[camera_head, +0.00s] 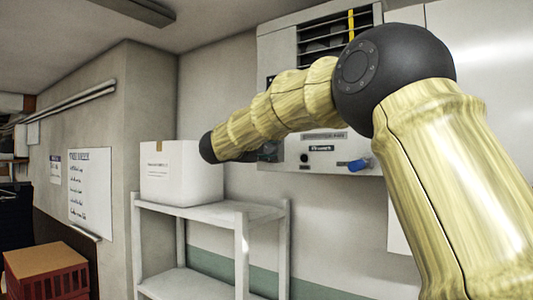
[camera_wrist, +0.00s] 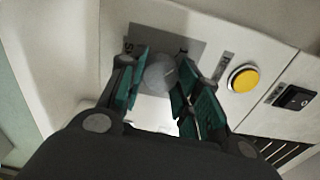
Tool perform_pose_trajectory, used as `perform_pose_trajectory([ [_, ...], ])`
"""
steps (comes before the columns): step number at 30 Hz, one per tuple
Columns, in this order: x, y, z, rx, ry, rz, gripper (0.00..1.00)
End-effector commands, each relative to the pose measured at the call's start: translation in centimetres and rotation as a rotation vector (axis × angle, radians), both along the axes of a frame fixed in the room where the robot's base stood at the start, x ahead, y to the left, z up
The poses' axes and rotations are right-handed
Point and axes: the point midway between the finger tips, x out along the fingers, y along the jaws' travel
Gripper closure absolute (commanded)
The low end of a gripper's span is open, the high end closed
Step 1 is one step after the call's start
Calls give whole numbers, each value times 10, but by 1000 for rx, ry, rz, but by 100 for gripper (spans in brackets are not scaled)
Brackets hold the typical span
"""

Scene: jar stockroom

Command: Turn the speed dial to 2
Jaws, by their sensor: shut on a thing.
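The speed dial (camera_wrist: 161,73) is a round grey knob on a dark plate, seen in the wrist view. My gripper (camera_wrist: 160,88) has its green-padded fingers on either side of the dial and is shut on it. The dial's numbers are mostly hidden by the fingers, so I cannot read its setting. In the head view, my arm reaches across to a white wall cabinet (camera_head: 330,160), and its end and the dial are largely hidden behind the arm.
Beside the dial are a yellow button (camera_wrist: 243,78) and a black rocker switch (camera_wrist: 294,98). A blue knob (camera_head: 359,165) sticks out from the cabinet's lower edge. A white box (camera_head: 181,172) stands on a white shelf (camera_head: 215,213) just below my arm, at the left.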

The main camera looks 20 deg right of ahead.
Motion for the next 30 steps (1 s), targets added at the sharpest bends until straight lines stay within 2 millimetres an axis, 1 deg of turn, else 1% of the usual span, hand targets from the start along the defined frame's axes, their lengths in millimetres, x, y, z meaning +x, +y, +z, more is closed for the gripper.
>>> perform_pose_trajectory([
  [1,0,0,-5,12,-15,1,91],
  [8,0,-1,-8,86,-110,0,91],
  [30,0,-1,-8,403,-514,-2,91],
])
